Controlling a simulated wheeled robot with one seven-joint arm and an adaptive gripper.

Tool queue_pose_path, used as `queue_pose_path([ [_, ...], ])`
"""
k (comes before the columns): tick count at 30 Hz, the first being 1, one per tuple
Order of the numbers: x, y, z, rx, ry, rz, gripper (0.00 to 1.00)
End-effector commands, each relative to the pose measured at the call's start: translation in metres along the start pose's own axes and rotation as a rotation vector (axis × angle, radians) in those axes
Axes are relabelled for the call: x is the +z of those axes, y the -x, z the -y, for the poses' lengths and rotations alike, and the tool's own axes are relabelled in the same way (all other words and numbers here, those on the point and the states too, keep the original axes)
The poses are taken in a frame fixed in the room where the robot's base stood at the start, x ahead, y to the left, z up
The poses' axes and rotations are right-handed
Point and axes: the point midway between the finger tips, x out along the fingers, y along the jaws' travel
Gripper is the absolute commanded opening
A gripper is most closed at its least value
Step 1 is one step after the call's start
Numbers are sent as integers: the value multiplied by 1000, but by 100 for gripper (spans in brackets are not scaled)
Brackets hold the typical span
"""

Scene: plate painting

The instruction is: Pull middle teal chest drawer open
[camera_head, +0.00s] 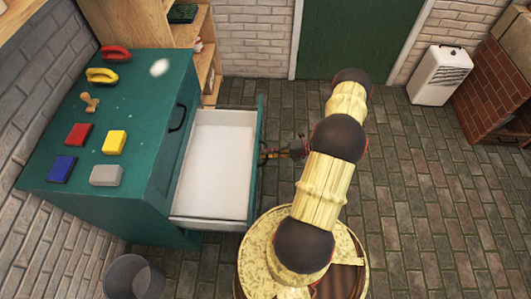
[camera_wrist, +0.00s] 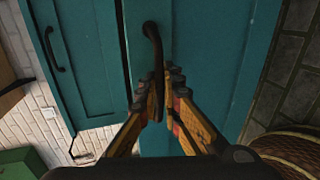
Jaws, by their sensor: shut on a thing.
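The teal chest (camera_head: 160,120) stands at the left in the head view, with a drawer (camera_head: 216,160) pulled well out to the right. The drawer's white inside looks empty. My gripper (camera_head: 268,152) is at the outer side of the drawer front. In the wrist view, my gripper (camera_wrist: 162,88) is shut on the dark curved drawer handle (camera_wrist: 151,32), which runs up from between the fingers. Another dark handle (camera_head: 177,118) shows on the chest above the open drawer. It also shows in the wrist view (camera_wrist: 54,48) on a teal front set back from the open one.
On the chest top lie red (camera_head: 79,134), yellow (camera_head: 115,142), blue (camera_head: 62,168) and grey (camera_head: 107,175) blocks, and red (camera_head: 116,53) and yellow (camera_head: 101,76) handled tools. A bin (camera_head: 133,278) stands at the lower left. The brick floor (camera_head: 415,180) to the right is clear.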

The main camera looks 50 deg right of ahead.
Motion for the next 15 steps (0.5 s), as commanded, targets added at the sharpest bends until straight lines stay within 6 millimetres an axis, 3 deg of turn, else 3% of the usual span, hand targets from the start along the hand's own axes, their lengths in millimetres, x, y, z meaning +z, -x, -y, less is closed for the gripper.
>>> queue_pose_path([
  [9, 0, 0, 1, -1, 2, -1, 0],
  [10, 0, 0, 1, -1, 2, -1, 7],
  [15, 0, 0, 0, -1, 1, -1, 17],
])
